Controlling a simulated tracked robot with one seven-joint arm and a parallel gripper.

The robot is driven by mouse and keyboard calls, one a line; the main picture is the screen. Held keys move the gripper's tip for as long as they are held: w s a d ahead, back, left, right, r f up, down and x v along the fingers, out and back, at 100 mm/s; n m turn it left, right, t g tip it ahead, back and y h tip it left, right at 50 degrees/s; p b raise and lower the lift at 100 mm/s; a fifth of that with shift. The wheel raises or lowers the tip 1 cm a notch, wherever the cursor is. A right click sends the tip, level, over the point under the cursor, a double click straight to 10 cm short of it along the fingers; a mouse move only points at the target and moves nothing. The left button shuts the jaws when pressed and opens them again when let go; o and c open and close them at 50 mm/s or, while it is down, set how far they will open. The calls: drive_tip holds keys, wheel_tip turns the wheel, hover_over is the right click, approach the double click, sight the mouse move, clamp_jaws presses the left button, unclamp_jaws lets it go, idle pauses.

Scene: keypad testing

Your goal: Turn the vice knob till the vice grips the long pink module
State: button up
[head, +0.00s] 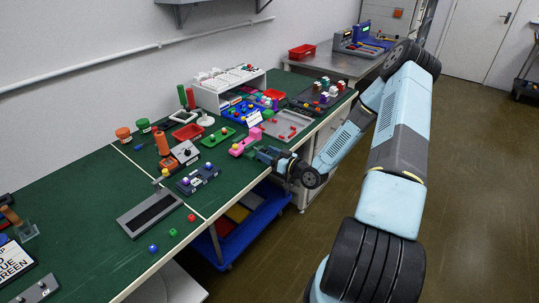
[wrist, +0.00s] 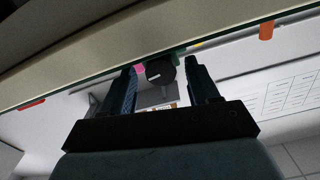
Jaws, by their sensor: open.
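A long pink piece (head: 247,141), which I take for the pink module, lies on the green bench near its front edge. My gripper (head: 258,152) is low over the front edge, just right of and below the pink piece. In the wrist view my gripper (wrist: 165,75) is open, and a dark round knob (wrist: 161,73) with a white mark shows between its fingertips. I cannot tell whether the fingers touch it. A bit of pink (wrist: 140,69) shows beside the left finger. The vice body is too small or hidden to make out, as is any gap at its jaws.
A grey box with a black dial (head: 186,152) stands left of my gripper. A green tray (head: 218,137) and a grey tray (head: 288,124) flank the pink piece. A blue cart (head: 245,222) stands below the bench.

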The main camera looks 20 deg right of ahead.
drive_tip(key=c, duration=1)
drive_tip(key=shift+d, duration=0.15)
drive_tip(key=shift+c, duration=0.2)
drive_tip(key=shift+w+d+m, duration=0.1)
drive_tip(key=shift+d+m, duration=0.05)
drive_tip(key=shift+m, duration=2.65)
